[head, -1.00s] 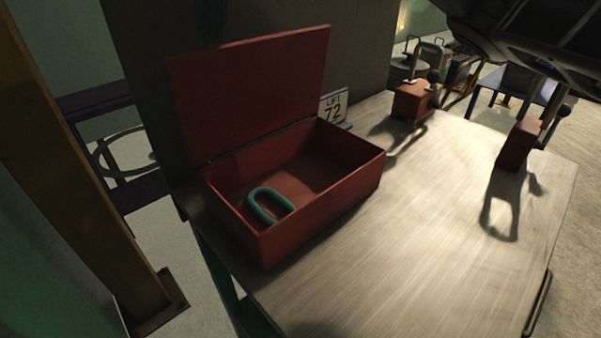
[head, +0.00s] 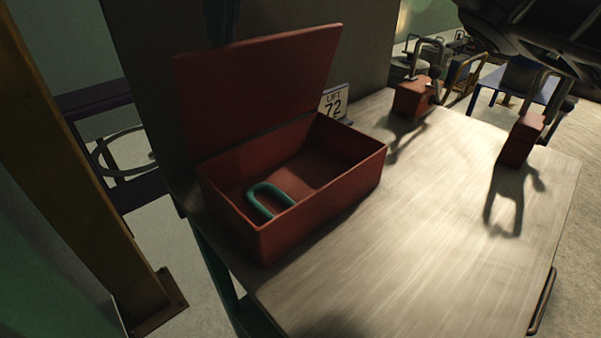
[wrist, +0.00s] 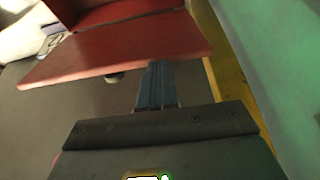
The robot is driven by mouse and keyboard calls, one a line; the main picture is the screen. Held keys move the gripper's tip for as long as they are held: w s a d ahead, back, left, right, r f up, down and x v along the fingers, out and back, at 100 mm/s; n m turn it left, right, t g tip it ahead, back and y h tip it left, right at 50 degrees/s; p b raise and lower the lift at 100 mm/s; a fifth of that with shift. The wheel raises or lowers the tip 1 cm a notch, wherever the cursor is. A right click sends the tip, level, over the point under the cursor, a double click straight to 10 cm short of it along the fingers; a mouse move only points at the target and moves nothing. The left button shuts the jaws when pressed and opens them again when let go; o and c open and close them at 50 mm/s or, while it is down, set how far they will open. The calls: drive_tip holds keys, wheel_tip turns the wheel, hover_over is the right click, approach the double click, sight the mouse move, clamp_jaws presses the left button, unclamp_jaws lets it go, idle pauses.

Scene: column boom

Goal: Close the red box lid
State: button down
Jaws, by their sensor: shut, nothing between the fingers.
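The red box (head: 322,222) stands on the bench with its lid (head: 262,85) raised, close to upright and tilted a little over the box. A teal U-shaped piece (head: 258,196) lies inside the box. In the wrist view the red lid (wrist: 110,52) spans the upper part, with part of the box (wrist: 98,14) beyond it. My gripper (wrist: 157,68) is shut and empty, its fingertips at the lid's near edge. In the head view a dark part of it shows behind the lid's top edge; the fingertips are hidden there. I cannot tell whether they touch the lid.
Two red padlock-like blocks (head: 411,98) (head: 518,140) stand on the bench (head: 400,245), right of the box. A "LIFT 72" sign (head: 334,102) stands behind the box. A yellow post (head: 75,170) rises at the left. The bench front is clear.

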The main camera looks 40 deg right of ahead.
drive_tip(key=shift+s+f, duration=0.4)
drive_tip(key=shift+f, duration=0.05)
drive_tip(key=shift+r, duration=0.15)
wheel_tip(320, 180, up, 6)
drive_tip(key=p, duration=0.2)
idle(0.5)
idle(1.0)
drive_tip(key=shift+r, duration=0.1)
